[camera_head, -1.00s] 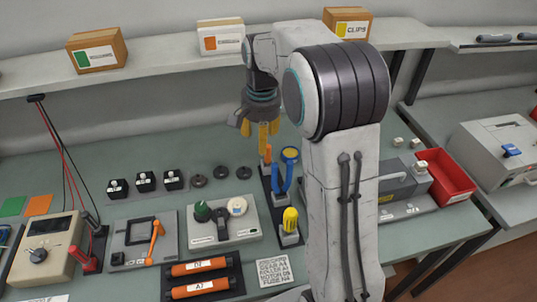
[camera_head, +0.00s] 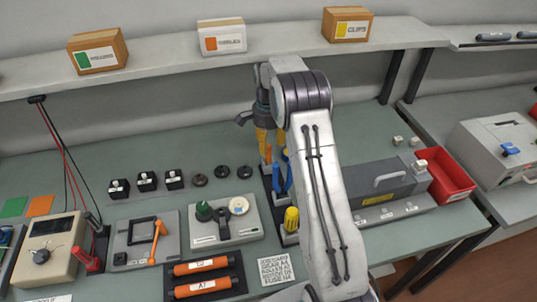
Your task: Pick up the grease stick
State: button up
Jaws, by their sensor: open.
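A narrow dark tool rack (camera_head: 268,184) stands on the bench, partly behind my arm. It holds an upright orange stick (camera_head: 268,153), a blue tool (camera_head: 281,178) and a yellow-handled tool (camera_head: 291,219). The orange stick may be the grease stick, but no label on it can be read. My gripper (camera_head: 264,147) points down at the rack's back end, with its yellow fingers open and close to the orange stick. I cannot tell whether the fingers are around it or only in front of or behind it. My arm hides part of the blue tool.
Black blocks (camera_head: 147,181) and dark discs (camera_head: 221,171) lie left of the rack. A grey panel with knobs (camera_head: 224,221) is near its left side. A grey machine (camera_head: 376,184) and a red bin (camera_head: 449,177) stand to the right. A shelf (camera_head: 150,74) runs above the bench.

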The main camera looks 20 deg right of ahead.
aim_at(268, 156)
jog(key=shift+s+f+p, duration=0.1)
jog(key=shift+f+p, duration=0.65)
jog(key=shift+f, duration=2.15)
jog(key=shift+o, duration=0.2)
jog(key=c, duration=1)
